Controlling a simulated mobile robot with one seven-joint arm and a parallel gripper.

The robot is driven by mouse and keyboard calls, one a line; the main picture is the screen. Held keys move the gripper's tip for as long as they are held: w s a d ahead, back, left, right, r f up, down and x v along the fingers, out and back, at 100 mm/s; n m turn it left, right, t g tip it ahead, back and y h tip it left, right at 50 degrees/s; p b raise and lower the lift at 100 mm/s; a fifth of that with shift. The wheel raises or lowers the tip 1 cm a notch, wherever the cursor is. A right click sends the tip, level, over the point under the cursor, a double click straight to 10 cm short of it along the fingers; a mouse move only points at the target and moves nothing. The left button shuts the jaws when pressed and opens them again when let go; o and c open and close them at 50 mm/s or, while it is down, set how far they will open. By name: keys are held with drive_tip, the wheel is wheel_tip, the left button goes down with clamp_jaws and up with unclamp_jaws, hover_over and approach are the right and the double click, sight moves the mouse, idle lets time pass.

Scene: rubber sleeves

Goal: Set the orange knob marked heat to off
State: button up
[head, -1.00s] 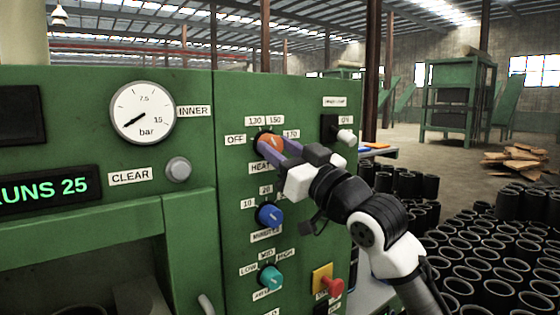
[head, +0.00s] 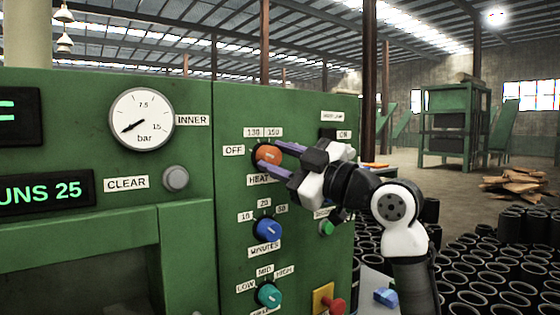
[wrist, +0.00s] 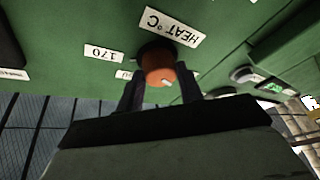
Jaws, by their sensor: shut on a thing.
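The orange heat knob (head: 268,154) sits high on the right part of the green panel, above its HEAT label (head: 260,181). The OFF label (head: 234,150) is to its left, with the 130 and 150 labels above. My gripper (head: 264,159) is shut on the knob, one finger on each side. The wrist view shows the knob (wrist: 159,66) between the two dark fingers, upside down, with a short white mark near its lower edge. The mark appears to point towards the upper scale labels, not clearly at OFF. The 170 label shows in the wrist view (wrist: 104,54).
Below are a blue minutes knob (head: 268,230) and a teal knob (head: 268,295). A red button (head: 337,305) on a yellow plate is at lower right. A pressure gauge (head: 141,120) and grey clear button (head: 176,178) are left. Black rubber sleeves (head: 485,275) crowd the floor at right.

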idle(0.4)
drive_tip(key=o, duration=1)
drive_tip(key=b+v, duration=0.4)
drive_tip(key=v, duration=0.9)
drive_tip(key=shift+s+d, duration=0.25)
drive_tip(key=shift+d, duration=0.1)
drive_tip(key=shift+d+f, duration=0.1)
